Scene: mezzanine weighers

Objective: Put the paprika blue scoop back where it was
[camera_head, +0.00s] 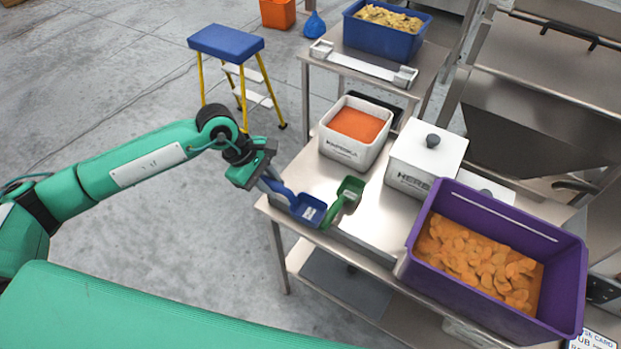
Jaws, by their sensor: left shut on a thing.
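The blue scoop (308,210) is at the front left edge of the steel table (284,221), with its handle pointing up-left. My left gripper (266,179) is shut on the scoop's handle. I cannot tell whether the scoop's bowl touches the tabletop. The open white paprika tub (346,150), filled with orange-red powder, stands behind the scoop on the same table. A green scoop (345,198) lies just right of the blue one, very close to it. My right gripper is not in view.
A lidded white herb tub (424,160) stands right of the paprika tub. A purple crate (566,290) of orange slices fills the table's right end. A blue crate (352,29) stands on a table behind. A blue-topped step stool (226,43) stands back left.

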